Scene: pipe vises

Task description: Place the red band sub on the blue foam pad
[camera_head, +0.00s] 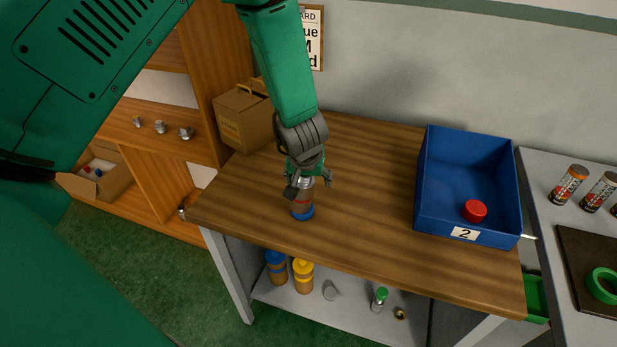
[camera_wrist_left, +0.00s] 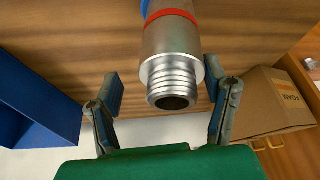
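The red band sub (camera_head: 302,198), a metal cylinder with a red band and a threaded upper end, stands upright on the wooden table near its front left. Blue shows at its foot; I cannot tell whether this is the blue foam pad or part of the sub. The sub also fills the top middle of the left wrist view (camera_wrist_left: 172,50), threaded end toward the camera. My left gripper (camera_head: 305,180) is above the sub, fingers spread on either side of its upper end. In the left wrist view a gap shows at the left finger; the right finger is close to the sub. My right gripper is out of view.
A blue bin (camera_head: 430,190) labelled 2 holds a red cap (camera_head: 474,211) on the table's right. A cardboard box (camera_head: 243,118) stands at the back left. Bottles and small parts lie on the shelf below (camera_head: 345,312). The table between sub and bin is clear.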

